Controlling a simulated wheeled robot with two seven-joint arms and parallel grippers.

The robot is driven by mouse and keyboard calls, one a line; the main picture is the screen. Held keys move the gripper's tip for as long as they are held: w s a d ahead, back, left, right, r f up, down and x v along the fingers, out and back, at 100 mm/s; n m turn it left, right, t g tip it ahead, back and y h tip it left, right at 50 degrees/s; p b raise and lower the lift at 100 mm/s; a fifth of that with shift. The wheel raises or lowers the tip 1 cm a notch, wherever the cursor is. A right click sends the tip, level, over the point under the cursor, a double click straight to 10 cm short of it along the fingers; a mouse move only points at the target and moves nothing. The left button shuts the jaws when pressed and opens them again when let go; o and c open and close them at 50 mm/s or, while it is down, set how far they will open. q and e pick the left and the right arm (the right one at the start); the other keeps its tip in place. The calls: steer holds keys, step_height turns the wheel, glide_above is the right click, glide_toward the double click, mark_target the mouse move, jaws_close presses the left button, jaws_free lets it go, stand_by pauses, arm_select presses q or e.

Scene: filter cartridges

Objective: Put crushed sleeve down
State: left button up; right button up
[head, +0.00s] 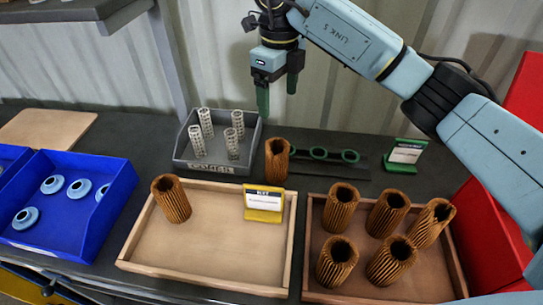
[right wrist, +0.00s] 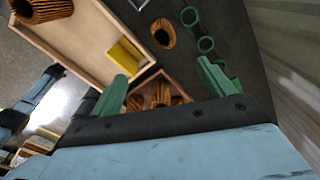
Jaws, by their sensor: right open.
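A brown pleated sleeve (head: 277,162) stands on the dark bench behind the pale wooden tray, left of a row of green rings; it also shows in the right wrist view (right wrist: 162,33), where its mouth looks oval. Another sleeve (head: 171,198) stands at the left of the pale tray (head: 205,283). Several more stand in the brown tray (head: 302,245) at right, one (head: 432,223) leaning. I cannot tell surely which is crushed. My right gripper (head: 278,98) is open and empty, raised above the bench behind the sleeve by the rings. My left gripper is out of view.
A grey bin (head: 215,168) holds several white mesh cores. A yellow card (head: 263,203) stands in the pale tray. A blue bin (head: 95,225) is left; a red bin (head: 485,235) is right.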

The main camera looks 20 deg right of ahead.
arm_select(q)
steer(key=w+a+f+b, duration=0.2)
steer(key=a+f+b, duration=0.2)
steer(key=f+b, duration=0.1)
arm_select(e)
glide_toward(277, 156)
steer(key=w, duration=0.3)
steer(key=f, duration=0.7)
steer(key=shift+s+d+f+b, duration=0.15)
steer(key=shift+s+d+b, duration=0.1)
steer(key=shift+d+b, duration=0.15)
steer(key=shift+w+f+b, duration=0.2)
steer(key=shift+f+b, duration=0.35)
steer(key=shift+f, duration=2.35)
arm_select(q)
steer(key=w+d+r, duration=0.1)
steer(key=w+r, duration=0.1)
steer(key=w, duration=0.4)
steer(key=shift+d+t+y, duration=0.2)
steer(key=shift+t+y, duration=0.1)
arm_select(e)
steer(key=c, duration=1.1)
